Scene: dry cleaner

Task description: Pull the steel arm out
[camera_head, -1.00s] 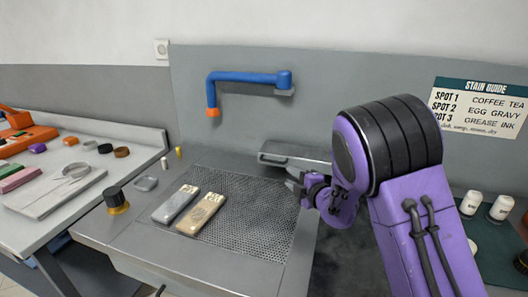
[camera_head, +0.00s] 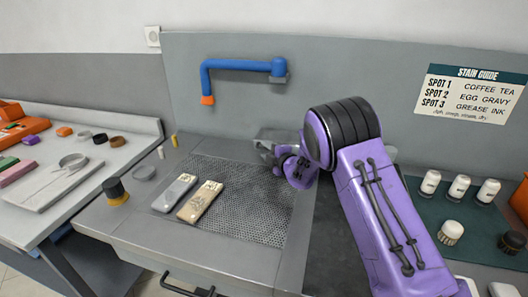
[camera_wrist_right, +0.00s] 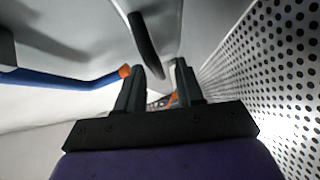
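The steel arm (camera_head: 275,135) is a flat grey piece against the back panel, behind the perforated board, and is mostly hidden behind my right gripper. My right gripper (camera_head: 263,148) is right in front of it. In the right wrist view the gripper's two dark fingers (camera_wrist_right: 160,78) stand apart. A black bar handle (camera_wrist_right: 146,42) shows just beyond and between the fingertips, and its near end reaches the gap. I cannot tell whether the fingers touch it. My left gripper is not in view.
A blue pipe with an orange tip (camera_head: 240,65) juts from the back panel above left. The perforated board (camera_head: 245,200) holds two labelled bars (camera_head: 200,200) on its left. Bottles (camera_head: 459,188) and brushes stand on a green mat at right. An orange-handled tool lies far left.

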